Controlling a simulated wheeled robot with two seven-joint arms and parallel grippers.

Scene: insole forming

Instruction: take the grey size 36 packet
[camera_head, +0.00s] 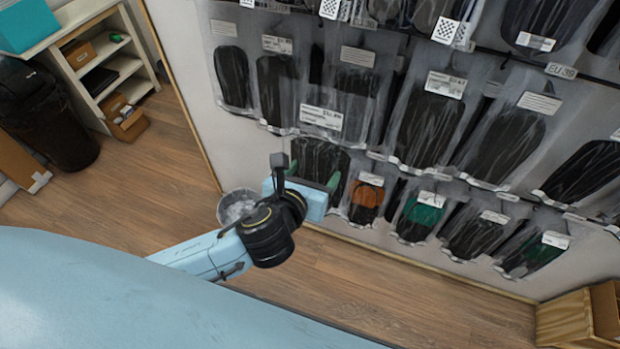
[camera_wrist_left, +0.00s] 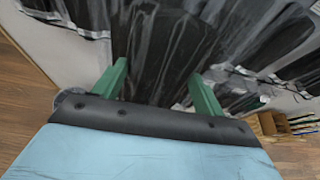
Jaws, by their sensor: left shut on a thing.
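My left gripper (camera_head: 315,173) is at the lower left of the wall of hanging packets. Its green fingers stand apart on either side of a dark grey insole packet (camera_head: 319,155) in clear wrap, and it is shut on this packet. In the left wrist view the grey packet (camera_wrist_left: 160,45) fills the space between the fingers of the left gripper (camera_wrist_left: 158,77). Its size print cannot be read. My right gripper is not in view.
An orange packet (camera_head: 366,197) and a green packet (camera_head: 421,215) hang to the right in the bottom row. More dark packets hang above, near an "EU 39" tag (camera_head: 561,71). A waste bin (camera_head: 237,207) stands below left. A wooden box (camera_head: 568,322) is at lower right.

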